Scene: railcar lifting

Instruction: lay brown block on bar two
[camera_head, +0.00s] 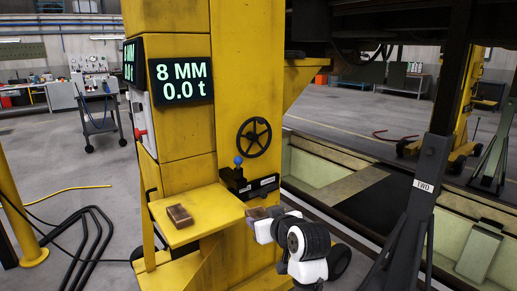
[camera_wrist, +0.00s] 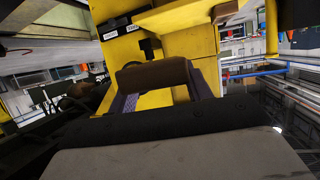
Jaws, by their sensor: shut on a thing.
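My gripper (camera_head: 264,213) is shut on a brown block (camera_head: 255,212), just right of the yellow shelf on the lifting column. In the wrist view the held block (camera_wrist: 152,76) spans the space between the fingers. A second brown block (camera_head: 180,215) lies flat on the yellow shelf (camera_head: 197,226). A dark stand (camera_head: 408,215) with a white label that seems to read TWO rises at the right, apart from my gripper. Its top is hidden behind the dark underside of the vehicle.
The yellow column (camera_head: 240,90) carries a display (camera_head: 180,80) reading 8 MM and 0.0 t, a black handwheel (camera_head: 254,137) and a blue-knobbed lever (camera_head: 238,161). A sunken pit (camera_head: 345,190) runs behind the stand.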

